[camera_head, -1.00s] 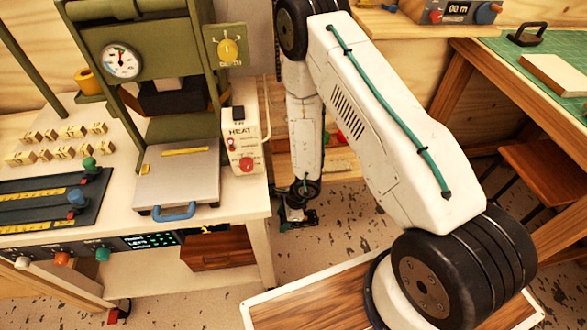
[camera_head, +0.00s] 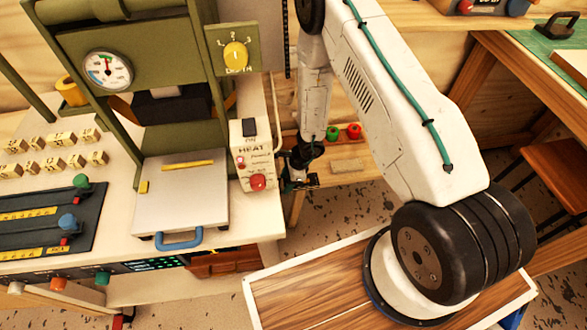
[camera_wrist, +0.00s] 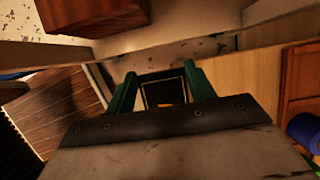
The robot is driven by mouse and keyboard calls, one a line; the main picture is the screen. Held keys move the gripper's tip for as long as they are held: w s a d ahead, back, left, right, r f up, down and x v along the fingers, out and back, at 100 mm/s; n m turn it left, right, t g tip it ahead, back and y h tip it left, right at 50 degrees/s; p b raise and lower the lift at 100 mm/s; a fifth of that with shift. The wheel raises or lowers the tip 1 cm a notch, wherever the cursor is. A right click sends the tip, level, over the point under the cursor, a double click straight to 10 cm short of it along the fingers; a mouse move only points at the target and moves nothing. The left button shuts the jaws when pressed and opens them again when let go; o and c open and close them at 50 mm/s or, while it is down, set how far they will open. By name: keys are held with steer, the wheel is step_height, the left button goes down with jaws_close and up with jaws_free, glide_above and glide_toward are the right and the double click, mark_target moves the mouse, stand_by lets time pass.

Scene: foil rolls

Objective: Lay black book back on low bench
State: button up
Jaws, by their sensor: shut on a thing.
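My gripper (camera_head: 298,182) hangs between the press table and the low bench (camera_head: 375,172) in the head view, where its fingers are small and dark. In the wrist view my gripper (camera_wrist: 161,88) has two green fingers closed on the black book (camera_wrist: 152,94). The book shows as a dark face with a thin gold border and an orange mark. Most of it is hidden by the gripper body. The low bench is pale wood and stands against the back wall, partly hidden by my arm.
A green roll (camera_head: 333,133) and a red roll (camera_head: 354,131) stand on the bench, with a pale flat block (camera_head: 348,165) in front. The press table (camera_head: 120,225) with a heat box (camera_head: 250,155) is close on the left. A wooden-topped surface (camera_head: 300,290) lies in front.

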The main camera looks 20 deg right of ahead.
steer(key=w+d, duration=0.1)
steer(key=w, duration=0.1)
steer(key=w+d, duration=0.3)
steer(key=w, duration=0.1)
steer(key=shift+w+d+f, duration=0.2)
steer(key=shift+w+f, duration=0.1)
steer(key=shift+f, duration=0.05)
steer(key=shift+w+d+f, duration=0.15)
steer(key=shift+f, duration=1.65)
steer(key=o, duration=1.1)
steer(key=shift+f, duration=0.1)
